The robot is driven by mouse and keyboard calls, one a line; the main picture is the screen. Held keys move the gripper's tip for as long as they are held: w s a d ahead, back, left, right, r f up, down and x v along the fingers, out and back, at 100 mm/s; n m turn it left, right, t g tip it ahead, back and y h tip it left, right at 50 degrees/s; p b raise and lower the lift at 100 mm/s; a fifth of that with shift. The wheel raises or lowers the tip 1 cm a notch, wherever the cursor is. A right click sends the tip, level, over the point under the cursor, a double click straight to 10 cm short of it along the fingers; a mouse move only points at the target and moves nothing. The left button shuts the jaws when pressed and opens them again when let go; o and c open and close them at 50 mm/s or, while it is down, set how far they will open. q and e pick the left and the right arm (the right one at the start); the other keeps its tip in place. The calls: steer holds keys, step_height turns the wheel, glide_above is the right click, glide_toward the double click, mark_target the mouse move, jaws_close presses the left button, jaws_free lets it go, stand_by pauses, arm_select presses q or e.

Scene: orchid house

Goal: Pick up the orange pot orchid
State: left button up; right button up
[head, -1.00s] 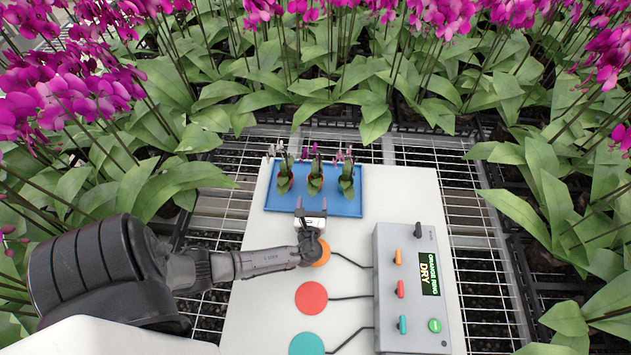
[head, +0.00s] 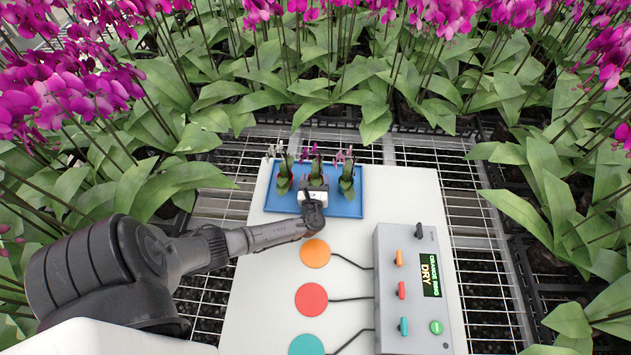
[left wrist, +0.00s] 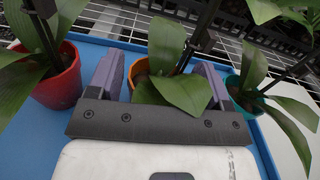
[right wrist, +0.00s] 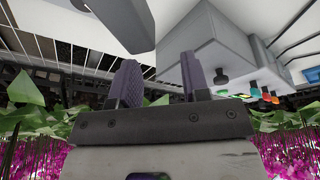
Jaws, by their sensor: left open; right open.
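The orange pot orchid (head: 315,168) stands in the middle of three on the blue tray, its pot mostly hidden behind my left gripper (head: 314,185) in the head view. In the left wrist view its orange pot (left wrist: 140,68) shows between the two fingers, with a broad leaf hanging over its front. My left gripper is open, one finger on each side of the pot; I cannot tell whether they touch it. My right gripper (right wrist: 159,75) is open and empty in the right wrist view, away from the orchids.
A red pot (left wrist: 62,85) stands close left and a teal pot (left wrist: 240,92) close right on the blue tray (head: 300,206). Orange (head: 315,253), red (head: 311,299) and teal discs (head: 306,345) lie in front, wired to a grey control box (head: 408,325) reading "ORANGE RING DRY".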

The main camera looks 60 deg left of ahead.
arm_select(q)
steer(key=shift+c, duration=0.3)
steer(key=c, duration=0.8)
